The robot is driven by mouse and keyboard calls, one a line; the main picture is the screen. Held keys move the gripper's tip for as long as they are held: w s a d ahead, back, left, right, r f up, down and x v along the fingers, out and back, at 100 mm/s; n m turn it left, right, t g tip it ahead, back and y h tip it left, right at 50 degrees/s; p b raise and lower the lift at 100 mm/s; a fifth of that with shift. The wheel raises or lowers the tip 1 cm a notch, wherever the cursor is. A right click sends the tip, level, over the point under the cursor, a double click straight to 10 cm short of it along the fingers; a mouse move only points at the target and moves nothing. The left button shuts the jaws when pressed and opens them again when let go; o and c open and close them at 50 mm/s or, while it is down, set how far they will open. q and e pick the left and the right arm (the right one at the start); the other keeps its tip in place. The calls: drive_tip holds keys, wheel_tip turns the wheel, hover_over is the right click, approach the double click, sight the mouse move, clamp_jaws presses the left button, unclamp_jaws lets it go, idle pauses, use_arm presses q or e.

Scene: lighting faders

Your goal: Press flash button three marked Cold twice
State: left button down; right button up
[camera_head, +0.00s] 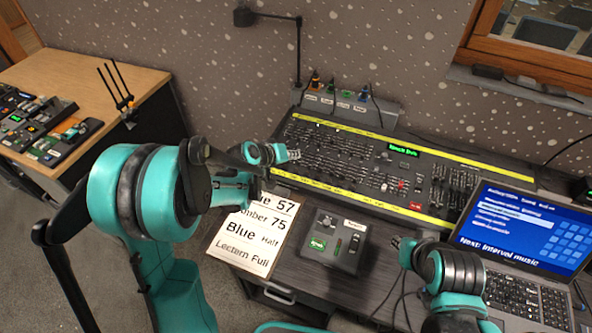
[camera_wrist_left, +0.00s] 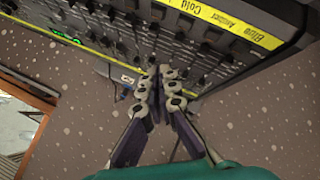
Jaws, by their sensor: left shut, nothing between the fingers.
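The lighting desk (camera_head: 345,160) stands on the dark table, with rows of faders between yellow label strips. In the left wrist view its yellow strip (camera_wrist_left: 258,34) carries the labels Cold (camera_wrist_left: 188,6) and Blue, seen upside down. Dark caps (camera_wrist_left: 184,24) sit in a row beside that strip; I cannot tell for certain which is flash button three. My left gripper (camera_head: 296,155) is shut and empty over the left part of the desk; its closed fingertips show in the left wrist view (camera_wrist_left: 158,72). Contact is not clear. My right gripper (camera_head: 397,243) is near the laptop, its jaws too small to judge.
A laptop (camera_head: 530,225) stands at the right. A small box with buttons (camera_head: 335,240) and a printed cue sheet (camera_head: 255,230) lie in front of the desk. A lamp (camera_head: 243,16) rises behind it. A wooden table (camera_head: 85,75) with other gear is at the left.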

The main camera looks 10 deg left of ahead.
idle(0.5)
use_arm(q)
drive_tip(key=r+n+y+p, duration=0.1)
drive_tip(key=n+p, duration=0.1)
drive_tip(key=n, duration=0.5)
drive_tip(key=r+n+y+p, duration=0.1)
drive_tip(key=n+p, duration=0.1)
drive_tip(key=n, duration=0.6)
drive_tip(key=r+n+t+y+p, duration=0.1)
drive_tip(key=n+p, duration=0.1)
drive_tip(key=n, duration=0.6)
drive_tip(key=shift+s+d+r+y, duration=0.2)
drive_tip(key=shift+s+r+y, duration=0.05)
drive_tip(key=shift+r+y, duration=0.15)
drive_tip(key=b, duration=0.5)
hover_over(296, 170)
drive_tip(key=s, duration=0.1)
drive_tip(key=f, duration=0.7)
drive_tip(key=shift+s+f, duration=0.2)
drive_tip(key=shift+f, duration=0.1)
drive_tip(key=shift+w+f+b, duration=0.1)
drive_tip(key=shift+f+b, duration=0.55)
drive_tip(key=shift+b, duration=0.1)
drive_tip(key=shift+f+b, duration=0.35)
drive_tip(key=shift+b, duration=0.15)
